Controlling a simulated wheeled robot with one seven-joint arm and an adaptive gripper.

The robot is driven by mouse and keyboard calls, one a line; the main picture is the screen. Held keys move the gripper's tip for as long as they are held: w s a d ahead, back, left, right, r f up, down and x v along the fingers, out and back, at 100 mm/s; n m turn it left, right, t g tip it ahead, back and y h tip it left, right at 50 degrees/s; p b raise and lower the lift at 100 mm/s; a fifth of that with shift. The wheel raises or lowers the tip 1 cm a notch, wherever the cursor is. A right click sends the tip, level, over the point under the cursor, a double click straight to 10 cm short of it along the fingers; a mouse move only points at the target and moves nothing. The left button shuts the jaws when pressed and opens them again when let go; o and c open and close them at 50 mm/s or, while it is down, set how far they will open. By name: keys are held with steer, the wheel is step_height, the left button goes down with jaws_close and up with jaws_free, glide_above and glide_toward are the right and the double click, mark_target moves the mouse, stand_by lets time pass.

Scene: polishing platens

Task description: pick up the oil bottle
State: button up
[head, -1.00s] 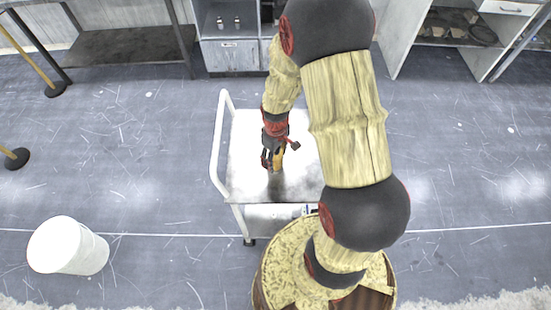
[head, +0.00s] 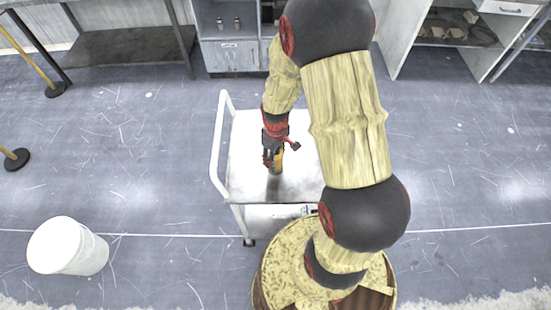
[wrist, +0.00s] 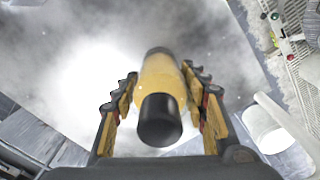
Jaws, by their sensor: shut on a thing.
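The oil bottle (wrist: 160,82) is yellow with a black cap and a dark far end. In the wrist view it lies between the two fingers of my gripper (wrist: 162,98), which is shut on it. In the head view my gripper (head: 273,162) is over the white cart top, with the bottle (head: 277,167) partly hidden by the fingers. The cart (head: 246,179) has a white rail on its left side. I cannot tell whether the bottle's lower end touches the cart top.
A white bucket (head: 84,253) stands on the floor at the lower left. A grey cabinet (head: 233,56) with small items stands at the back, with shelving (head: 457,45) at the back right.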

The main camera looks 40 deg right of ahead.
steer(key=shift+r, duration=0.1)
steer(key=shift+r, duration=0.65)
steer(key=s+r+p, duration=0.3)
steer(key=s+r, duration=0.8)
steer(key=s, duration=0.3)
steer(key=shift+d+r, duration=0.25)
